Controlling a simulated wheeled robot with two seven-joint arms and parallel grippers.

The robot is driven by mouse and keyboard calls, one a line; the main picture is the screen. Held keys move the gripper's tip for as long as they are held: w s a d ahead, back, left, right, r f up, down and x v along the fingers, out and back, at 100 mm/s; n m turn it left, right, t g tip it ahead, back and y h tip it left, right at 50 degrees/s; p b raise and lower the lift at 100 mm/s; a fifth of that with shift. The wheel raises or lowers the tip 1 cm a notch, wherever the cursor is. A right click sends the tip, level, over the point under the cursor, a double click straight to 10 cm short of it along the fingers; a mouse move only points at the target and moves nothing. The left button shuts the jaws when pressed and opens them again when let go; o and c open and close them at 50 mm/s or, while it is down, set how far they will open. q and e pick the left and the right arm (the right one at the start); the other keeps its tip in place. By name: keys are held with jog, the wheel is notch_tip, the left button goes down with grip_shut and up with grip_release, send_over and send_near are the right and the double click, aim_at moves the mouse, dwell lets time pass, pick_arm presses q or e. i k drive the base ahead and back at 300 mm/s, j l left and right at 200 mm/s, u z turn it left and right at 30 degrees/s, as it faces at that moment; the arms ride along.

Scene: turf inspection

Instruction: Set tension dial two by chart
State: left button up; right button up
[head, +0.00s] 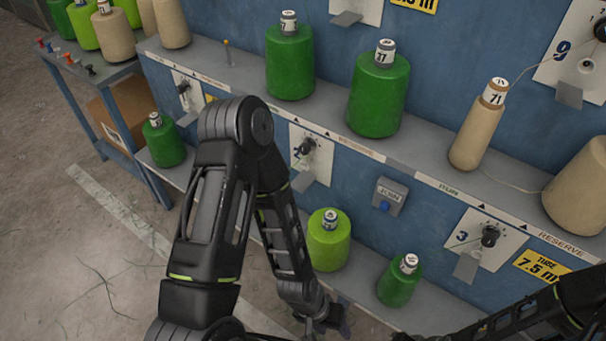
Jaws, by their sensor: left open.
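The second tension dial is a black knob (307,146) on a white plate (325,160) on the blue panel's lower row. My left gripper (330,322) is low at the bottom edge, below the light green cone and well below the dial. It is open and touches no dial. My right arm enters at lower right; its gripper end (408,337) is cut off at the bottom edge, so its jaws are unclear. I cannot make out a chart.
Dial three (490,237) is at right and another dial (184,88) at left. A light green cone (328,243) and dark green cone (399,282) stand below the panel. A shelf (420,165) carries green and tan cones.

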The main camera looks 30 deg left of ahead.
aim_at(305, 149)
jog(key=u, duration=1.3)
